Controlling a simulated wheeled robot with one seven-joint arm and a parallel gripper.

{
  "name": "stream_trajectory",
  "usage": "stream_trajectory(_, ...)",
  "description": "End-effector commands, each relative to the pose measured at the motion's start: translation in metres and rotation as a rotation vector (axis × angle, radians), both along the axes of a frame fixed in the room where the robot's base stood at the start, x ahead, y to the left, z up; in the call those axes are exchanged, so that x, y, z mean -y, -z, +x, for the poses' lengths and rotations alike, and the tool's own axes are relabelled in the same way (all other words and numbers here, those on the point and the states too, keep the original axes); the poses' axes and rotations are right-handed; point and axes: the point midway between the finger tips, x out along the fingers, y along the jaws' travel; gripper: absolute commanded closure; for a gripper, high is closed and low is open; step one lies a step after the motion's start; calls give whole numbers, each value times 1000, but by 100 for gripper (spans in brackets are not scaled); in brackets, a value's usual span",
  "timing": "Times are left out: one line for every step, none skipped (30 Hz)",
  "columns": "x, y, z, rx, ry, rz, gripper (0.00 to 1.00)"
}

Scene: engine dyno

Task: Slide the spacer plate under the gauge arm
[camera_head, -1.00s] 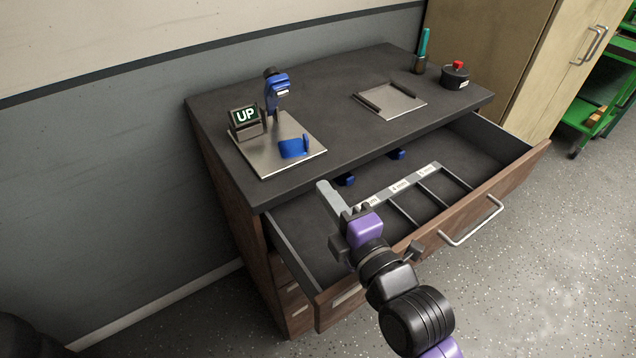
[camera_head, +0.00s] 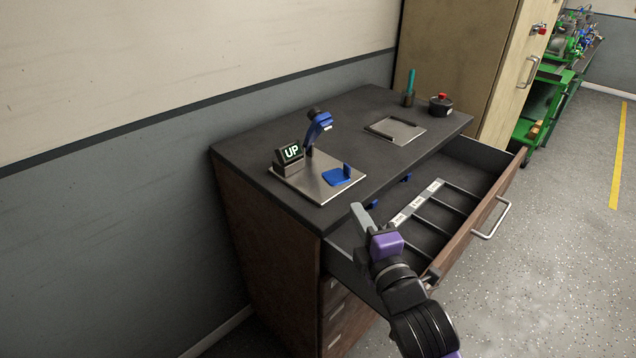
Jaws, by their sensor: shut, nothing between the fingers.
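A blue plate with an upright tab (camera_head: 338,177) lies flat on the right part of the gauge's metal base (camera_head: 308,187); it looks like the spacer plate. The gauge arm (camera_head: 318,128), blue with a dark top, stands raised above the base, apart from the plate. A small display (camera_head: 290,153) beside it reads "UP". My gripper (camera_head: 360,214) is shut and empty, over the near left part of the open drawer, in front of the bench edge and apart from the plate.
The open drawer (camera_head: 482,222) holds a labelled divider rack (camera_head: 418,204) and two blue tabs (camera_head: 406,178) near its back. On the bench are a flat metal tray (camera_head: 397,130), a teal-handled tool (camera_head: 410,88) and a black round pot with a red knob (camera_head: 441,105).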

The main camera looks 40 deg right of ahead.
Motion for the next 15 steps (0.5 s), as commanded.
stream_trajectory(3,-1,5,1,0,0,100)
stream_trajectory(4,-2,8,1,0,0,100)
stream_trajectory(6,-2,13,2,0,-1,100)
stream_trajectory(9,-2,18,1,0,0,100)
stream_trajectory(11,-3,23,2,-1,0,100)
stream_trajectory(14,-3,29,1,-1,0,100)
stream_trajectory(17,-3,35,2,0,0,100)
stream_trajectory(20,-3,40,1,0,0,100)
stream_trajectory(24,-3,47,2,-1,0,100)
stream_trajectory(26,-3,52,2,-1,0,100)
stream_trajectory(29,-3,58,2,-1,0,100)
stream_trajectory(33,-4,65,3,-1,-1,100)
stream_trajectory(35,-3,70,2,-1,-1,100)
stream_trajectory(38,-3,76,2,-2,-1,100)
stream_trajectory(41,-3,82,1,-2,0,100)
